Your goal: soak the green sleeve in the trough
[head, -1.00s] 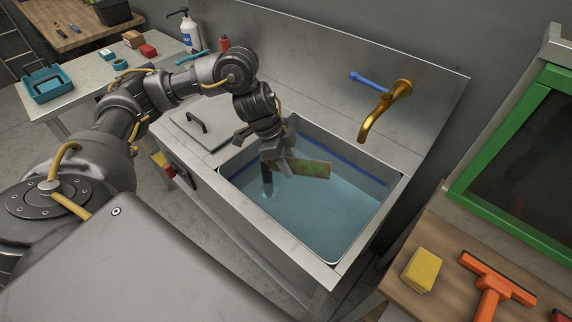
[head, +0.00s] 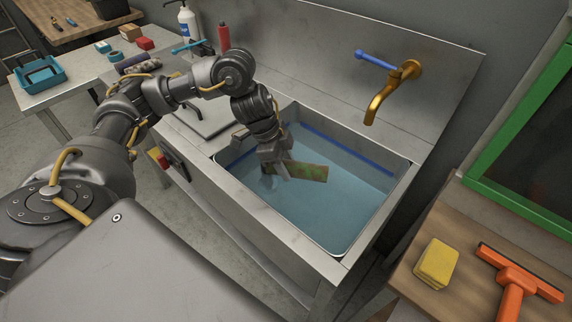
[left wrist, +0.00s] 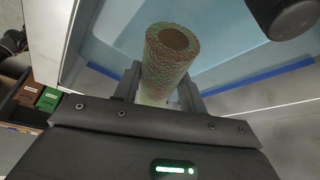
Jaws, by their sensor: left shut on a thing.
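The green sleeve (head: 308,171) is a mottled green-brown hollow tube. My left gripper (head: 276,170) is shut on it, inside the trough's outline. The trough (head: 345,258) is a steel basin holding blue water, with a blue line along its inner wall. The sleeve lies low at the water; how deep it sits is hard to tell. In the left wrist view the sleeve (left wrist: 168,60) stands out between the fingers, its open end facing away from the gripper.
A brass tap (head: 385,95) with a blue lever hangs over the trough's back. A yellow sponge (head: 437,262) and orange squeegee (head: 515,275) lie on the wooden bench at right. A blue tray (head: 40,75), a bottle (head: 187,25) and small blocks are at upper left.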

